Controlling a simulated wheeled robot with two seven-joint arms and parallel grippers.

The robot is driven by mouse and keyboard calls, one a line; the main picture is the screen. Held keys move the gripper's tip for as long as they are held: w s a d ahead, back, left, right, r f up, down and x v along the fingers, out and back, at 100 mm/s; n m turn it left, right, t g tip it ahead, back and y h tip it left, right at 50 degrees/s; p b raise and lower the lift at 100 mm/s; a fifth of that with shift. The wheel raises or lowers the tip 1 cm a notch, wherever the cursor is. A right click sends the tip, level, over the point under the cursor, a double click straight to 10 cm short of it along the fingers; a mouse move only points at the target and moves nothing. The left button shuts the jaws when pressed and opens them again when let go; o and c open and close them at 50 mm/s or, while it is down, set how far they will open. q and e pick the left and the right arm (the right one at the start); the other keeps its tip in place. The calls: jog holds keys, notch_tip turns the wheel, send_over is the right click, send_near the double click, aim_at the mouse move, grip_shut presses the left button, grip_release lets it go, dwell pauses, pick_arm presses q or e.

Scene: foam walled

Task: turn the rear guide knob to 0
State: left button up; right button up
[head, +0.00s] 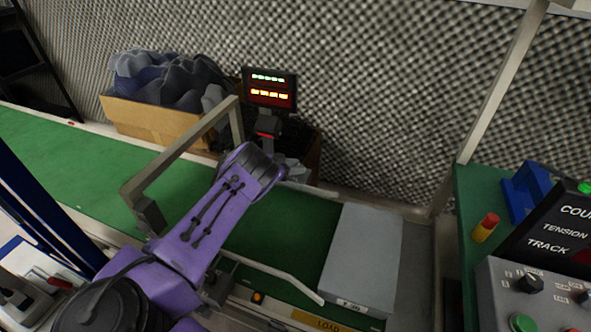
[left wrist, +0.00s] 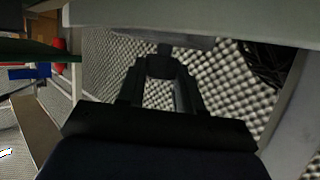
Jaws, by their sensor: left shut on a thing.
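My left arm reaches across the green conveyor belt (head: 275,235) to its far side. In the head view my left gripper (head: 284,168) is mostly hidden behind my purple wrist, near the far guide rail (head: 312,190). In the left wrist view the gripper (left wrist: 162,62) is shut on a small dark piece, which I take for the rear guide knob (left wrist: 160,67), just under a pale bar. The knob's pointer and scale cannot be read in either view. My right gripper is not in view.
A grey metal frame (head: 182,148) arches over the belt beside my arm. A lit display (head: 270,90) stands behind it. A grey box (head: 362,260) sits on the belt at right. A control panel (head: 530,295) is at far right. A cardboard box (head: 150,122) of foam stands behind.

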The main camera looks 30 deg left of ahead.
pick_arm(q)
jog(key=shift+a+f+m+g+h+b, duration=0.1)
jog(key=shift+m+g+h+b, duration=0.3)
jog(key=shift+m+h, duration=0.1)
jog(key=o, duration=1)
jog(key=shift+o, duration=0.2)
jog(key=p+v, duration=0.2)
jog(key=v, duration=0.8)
jog(key=shift+s+a+p, duration=0.2)
jog(key=shift+p, duration=0.1)
